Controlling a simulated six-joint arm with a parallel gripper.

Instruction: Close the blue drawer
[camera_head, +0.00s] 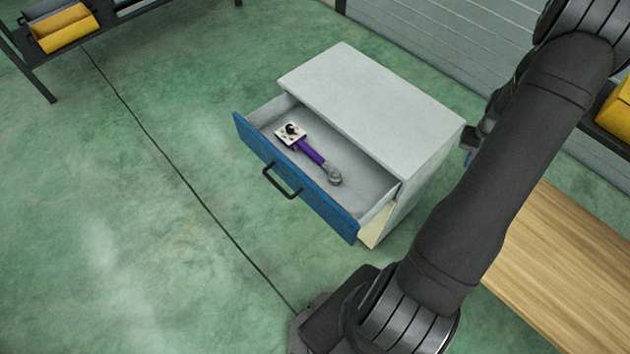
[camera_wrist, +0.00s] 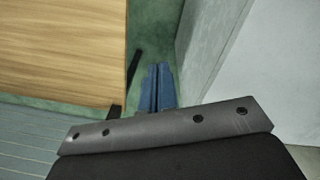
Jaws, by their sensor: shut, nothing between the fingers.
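The blue drawer (camera_head: 300,181) is pulled well out of a white cabinet (camera_head: 375,92) in the head view, with a black bar handle (camera_head: 282,181) on its front. Inside lie a purple-handled tool (camera_head: 311,153) with a grey round end and a small white plate (camera_head: 291,133) with a dark middle. My gripper (camera_head: 469,159) is mostly hidden behind my arm, beside the cabinet's right side and away from the drawer front. In the wrist view, my gripper's blue fingers (camera_wrist: 157,86) are together and empty, apart from the pale cabinet side (camera_wrist: 205,50).
A rack with yellow bins (camera_head: 64,30) stands at the top left. A pale yellow front (camera_head: 377,226) shows below the blue drawer. The green floor before the drawer is clear.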

